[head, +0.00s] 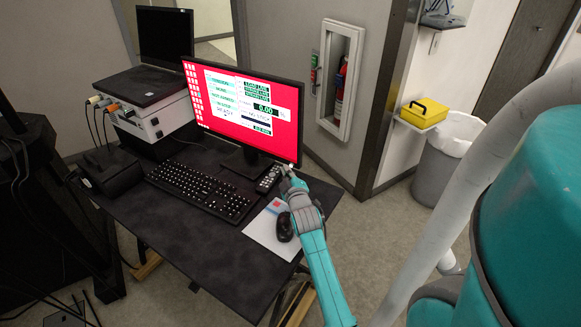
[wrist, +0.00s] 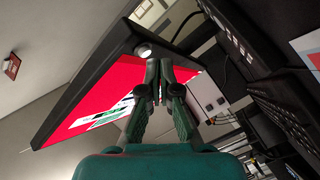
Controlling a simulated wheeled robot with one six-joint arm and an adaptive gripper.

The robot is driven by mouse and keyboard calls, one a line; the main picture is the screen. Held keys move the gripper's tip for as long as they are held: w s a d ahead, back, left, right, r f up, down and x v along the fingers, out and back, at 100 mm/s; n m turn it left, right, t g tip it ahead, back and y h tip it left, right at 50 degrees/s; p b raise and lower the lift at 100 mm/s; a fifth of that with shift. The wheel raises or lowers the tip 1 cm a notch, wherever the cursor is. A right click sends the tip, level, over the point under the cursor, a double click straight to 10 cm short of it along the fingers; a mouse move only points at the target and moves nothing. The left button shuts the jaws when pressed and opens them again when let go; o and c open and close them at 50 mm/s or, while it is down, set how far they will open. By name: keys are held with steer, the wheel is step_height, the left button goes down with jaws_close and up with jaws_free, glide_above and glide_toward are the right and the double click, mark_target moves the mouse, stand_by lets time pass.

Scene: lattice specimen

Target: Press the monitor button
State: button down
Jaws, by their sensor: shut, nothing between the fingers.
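The monitor (head: 236,100) stands on the desk with a lit red screen showing white and green panels. In the wrist view the monitor (wrist: 100,97) appears steeply tilted, with its dark bezel along the top. A round silver button (wrist: 143,50) sits on that bezel near its corner. My gripper (head: 287,171) is by the monitor's lower right corner in the head view, and the button cannot be made out there. In the wrist view my gripper (wrist: 160,92) is shut and empty, with its fingertips just below the button in the picture. Whether they touch the monitor is unclear.
A keyboard (head: 203,190), a dark remote-like device (head: 269,178) and a mouse (head: 285,227) on a pale pad (head: 264,236) lie on the desk (head: 205,250). A boxy instrument (head: 152,122) stands at back left. A fire extinguisher cabinet (head: 341,80) is on the wall behind.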

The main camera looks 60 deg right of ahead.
steer(key=a, duration=0.6)
steer(key=shift+w, duration=0.3)
steer(key=shift+a, duration=0.1)
stand_by(0.8)
